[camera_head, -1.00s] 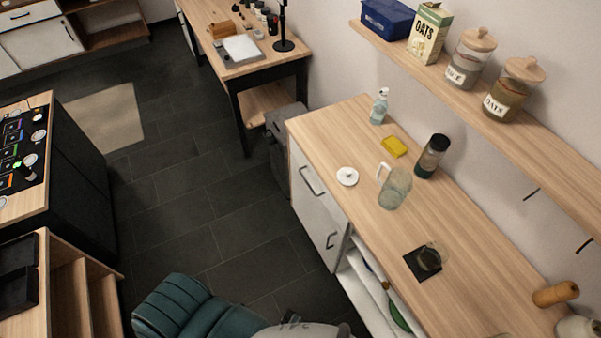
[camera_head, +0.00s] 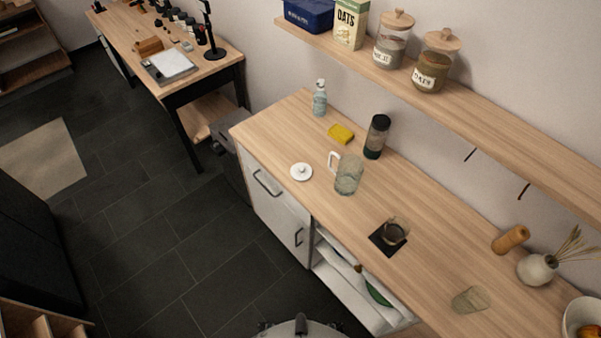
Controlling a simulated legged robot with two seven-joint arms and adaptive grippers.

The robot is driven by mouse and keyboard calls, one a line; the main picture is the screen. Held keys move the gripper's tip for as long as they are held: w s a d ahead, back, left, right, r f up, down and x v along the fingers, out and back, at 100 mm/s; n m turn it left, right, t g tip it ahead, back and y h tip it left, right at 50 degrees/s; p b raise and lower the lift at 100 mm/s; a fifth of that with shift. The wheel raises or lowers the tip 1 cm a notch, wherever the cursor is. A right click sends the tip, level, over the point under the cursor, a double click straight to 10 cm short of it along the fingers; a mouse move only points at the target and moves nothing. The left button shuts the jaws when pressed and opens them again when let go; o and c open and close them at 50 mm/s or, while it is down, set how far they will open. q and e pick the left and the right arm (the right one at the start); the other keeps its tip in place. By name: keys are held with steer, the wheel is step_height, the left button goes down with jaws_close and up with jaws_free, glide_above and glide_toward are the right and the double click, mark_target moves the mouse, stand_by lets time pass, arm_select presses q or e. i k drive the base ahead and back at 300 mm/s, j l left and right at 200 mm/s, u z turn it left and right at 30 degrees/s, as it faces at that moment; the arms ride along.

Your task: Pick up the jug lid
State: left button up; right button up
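The jug lid (camera_head: 301,172) is a small white round disc with a knob on top. It lies on the wooden counter (camera_head: 420,225), near its left front edge. The clear glass jug (camera_head: 348,178) stands upright and open just to the right of the lid, with its white handle toward the lid. The lid and jug are apart. Neither of my grippers shows in the head view.
A yellow sponge (camera_head: 341,134), a spray bottle (camera_head: 319,98) and a dark-topped bottle (camera_head: 376,137) stand behind. A cup (camera_head: 394,233) sits on a black mat, with a glass (camera_head: 469,300) to the right. A shelf (camera_head: 470,112) with jars overhangs the back.

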mark_target(302, 172)
steer(key=i+j, duration=0.45)
steer(key=i+j+z, duration=0.25)
steer(key=z, duration=0.15)
steer(key=i+j+z, duration=0.2)
steer(key=j+z, duration=0.25)
steer(key=j, duration=0.1)
